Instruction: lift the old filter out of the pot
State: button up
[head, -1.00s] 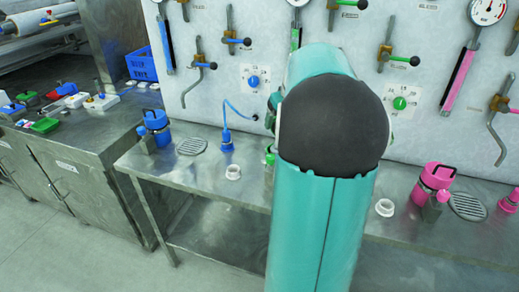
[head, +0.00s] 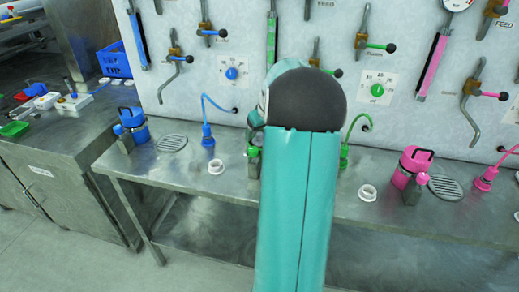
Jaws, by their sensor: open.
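A blue pot (head: 132,122) with a handled lid stands on the steel bench at left. A pink pot (head: 411,168) with a dark handle stands at right. Part of a green fitting or pot (head: 253,152) shows at the left edge of my teal arm, which hides most of it. I cannot see inside any pot, and no filter can be made out. My gripper is hidden behind my arm, so its place relative to the pots cannot be told.
White rings (head: 216,166) and (head: 367,192) and drain grates (head: 171,142) sit on the bench (head: 190,185). Blue, green and pink probes stand on cables. The wall panel (head: 270,60) carries valves, dials and gauges. A side counter (head: 60,150) holds small parts and a blue crate (head: 113,62).

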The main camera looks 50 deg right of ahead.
jog(key=shift+x, duration=1.25)
jog(key=shift+s, duration=0.1)
jog(key=c, duration=1.3)
jog(key=shift+r, duration=0.15)
jog(key=shift+c, duration=0.2)
